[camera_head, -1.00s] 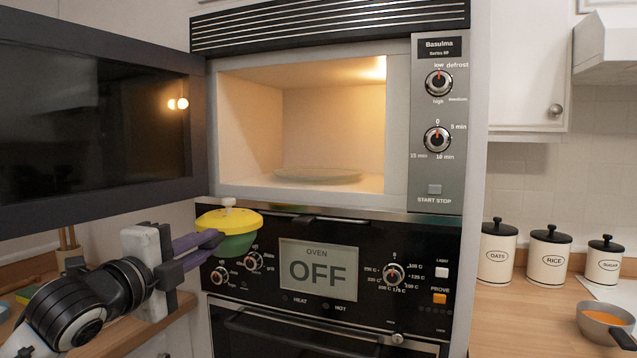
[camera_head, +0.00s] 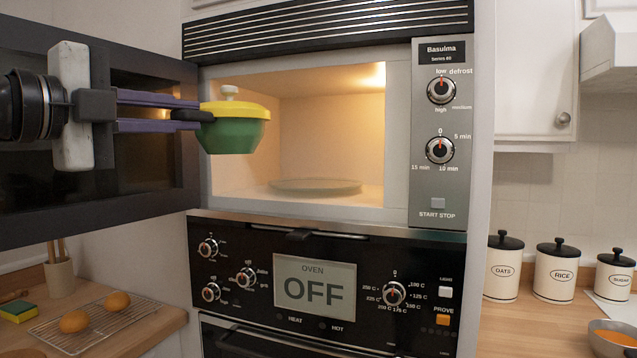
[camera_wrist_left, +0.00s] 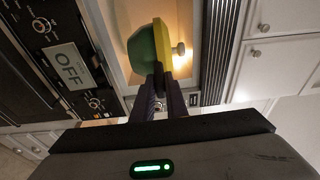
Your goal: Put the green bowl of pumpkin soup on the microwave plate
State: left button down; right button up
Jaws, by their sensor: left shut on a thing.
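The green bowl (camera_head: 234,134) has a yellow lid (camera_head: 240,109) with a white knob, so its contents are hidden. My left gripper (camera_head: 200,116) is shut on the bowl's left side and holds it upright at the left part of the microwave opening. The bowl and the gripper's fingers (camera_wrist_left: 160,85) also show in the left wrist view. The microwave plate (camera_head: 315,186) is a pale round disc on the floor of the lit cavity. It lies lower and to the right of the bowl and looks bare. My right gripper is not in view.
The open microwave door (camera_head: 150,130) stands at the left, behind my left arm. The control panel (camera_head: 438,130) borders the opening on the right. The oven (camera_head: 318,285) is below, its display reading OFF. The cavity above the plate is clear.

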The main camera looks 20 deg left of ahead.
aim_at(312, 184)
jog(key=i, duration=1.35)
